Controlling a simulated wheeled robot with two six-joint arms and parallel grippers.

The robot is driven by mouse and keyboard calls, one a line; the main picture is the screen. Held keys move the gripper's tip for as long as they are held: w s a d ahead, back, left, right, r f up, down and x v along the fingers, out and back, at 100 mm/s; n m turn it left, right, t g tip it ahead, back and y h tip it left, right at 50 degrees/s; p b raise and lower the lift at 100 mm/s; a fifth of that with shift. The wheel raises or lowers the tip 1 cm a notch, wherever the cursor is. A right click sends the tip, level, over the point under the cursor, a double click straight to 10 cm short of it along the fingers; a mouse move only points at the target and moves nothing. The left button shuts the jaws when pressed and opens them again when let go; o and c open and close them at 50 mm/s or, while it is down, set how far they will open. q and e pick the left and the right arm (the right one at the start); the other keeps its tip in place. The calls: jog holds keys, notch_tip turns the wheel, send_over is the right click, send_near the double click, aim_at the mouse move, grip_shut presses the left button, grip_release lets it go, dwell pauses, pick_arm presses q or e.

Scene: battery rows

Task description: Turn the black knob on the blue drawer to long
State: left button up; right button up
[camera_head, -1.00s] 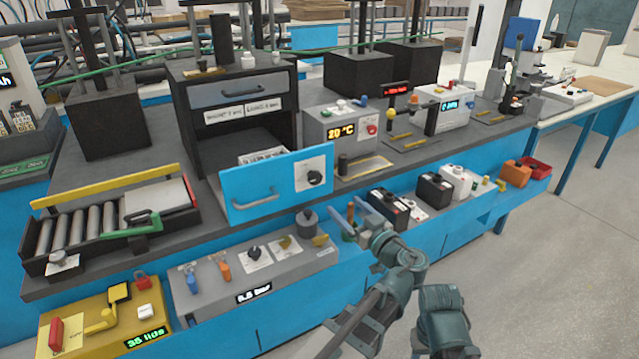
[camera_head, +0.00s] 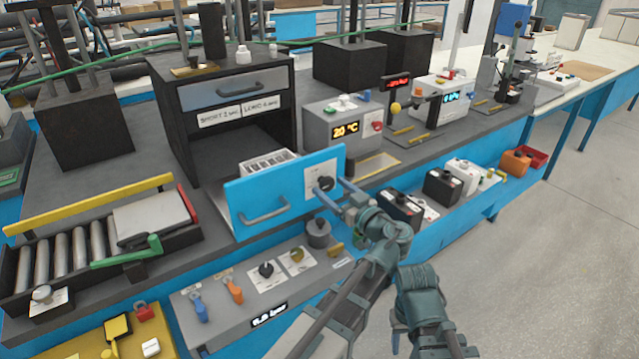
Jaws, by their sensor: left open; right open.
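The blue drawer (camera_head: 240,208) is pulled out of the black cabinet and has a silver bar handle (camera_head: 264,212). The black knob (camera_head: 325,184) sits on a white plate (camera_head: 313,169) at the right of its front. The plate's markings are too small to read, so I cannot tell where the knob points. My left gripper (camera_head: 332,186) is open at the knob, its fingers on either side of it. I cannot tell whether they touch it. My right gripper does not show; an arm link of mine is at the lower right.
Below the drawer is a grey panel (camera_head: 205,300) with blue and orange levers, two knobs and a grey cylinder (camera_head: 318,235). A grey 20 °C box (camera_head: 335,126) stands behind the drawer. Black battery blocks (camera_head: 400,208) are close to the right of my wrist. Open floor is at right.

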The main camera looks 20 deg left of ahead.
pick_arm(q)
jog(key=shift+w, duration=0.1)
grip_shut()
dwell(0.4)
jog(key=shift+m, duration=0.3)
jog(key=m, duration=0.5)
jog(key=shift+m, duration=0.4)
jog(key=m, duration=0.5)
jog(key=shift+m, duration=0.3)
